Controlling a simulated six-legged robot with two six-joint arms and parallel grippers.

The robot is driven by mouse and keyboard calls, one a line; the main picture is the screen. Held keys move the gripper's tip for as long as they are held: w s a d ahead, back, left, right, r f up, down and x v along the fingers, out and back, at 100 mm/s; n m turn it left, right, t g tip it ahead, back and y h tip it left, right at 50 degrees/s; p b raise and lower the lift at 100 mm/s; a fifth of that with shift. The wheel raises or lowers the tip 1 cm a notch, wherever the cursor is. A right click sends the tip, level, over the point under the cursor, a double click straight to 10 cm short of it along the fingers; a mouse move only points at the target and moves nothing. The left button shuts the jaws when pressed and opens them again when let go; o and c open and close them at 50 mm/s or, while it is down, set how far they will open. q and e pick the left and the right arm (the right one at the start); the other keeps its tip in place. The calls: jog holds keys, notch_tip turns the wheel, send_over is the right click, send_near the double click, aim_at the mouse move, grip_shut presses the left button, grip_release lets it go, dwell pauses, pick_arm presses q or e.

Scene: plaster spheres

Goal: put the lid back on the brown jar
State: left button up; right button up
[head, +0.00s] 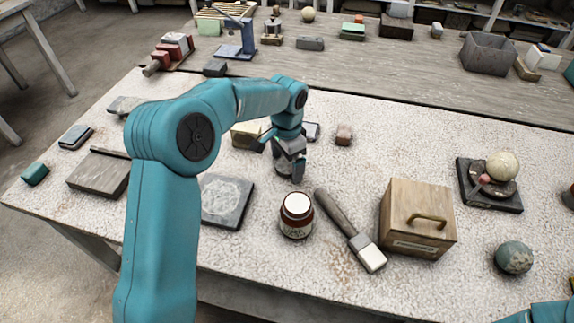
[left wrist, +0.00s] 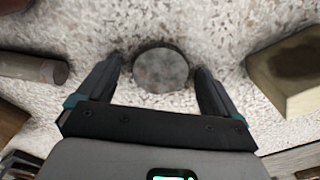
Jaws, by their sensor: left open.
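My left gripper (head: 289,172) points down at the table just behind the jar, open. In the left wrist view a round, flat, mottled grey disc, which looks like the lid (left wrist: 161,70), lies on the table between the spread fingertips of my left gripper (left wrist: 159,68). I cannot tell whether the fingers touch it. In the head view the disc is hidden by the gripper. My right gripper is out of view.
A wooden-handled brush or mallet (head: 345,229) lies right of the jar, beside a wooden box (head: 416,221) with a brass handle. A dark square slab (head: 226,202) lies left of the jar. A yellowish block (head: 247,136) sits behind my left gripper. A mottled ball (head: 514,257) is front right.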

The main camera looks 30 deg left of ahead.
aim_at(288, 165)
pick_arm(q)
jog(key=c, duration=1.1)
notch_tip(288, 165, up, 20)
jog(key=p, duration=0.3)
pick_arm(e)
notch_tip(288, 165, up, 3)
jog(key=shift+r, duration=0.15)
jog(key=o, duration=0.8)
pick_arm(q)
jog(key=shift+d, duration=0.1)
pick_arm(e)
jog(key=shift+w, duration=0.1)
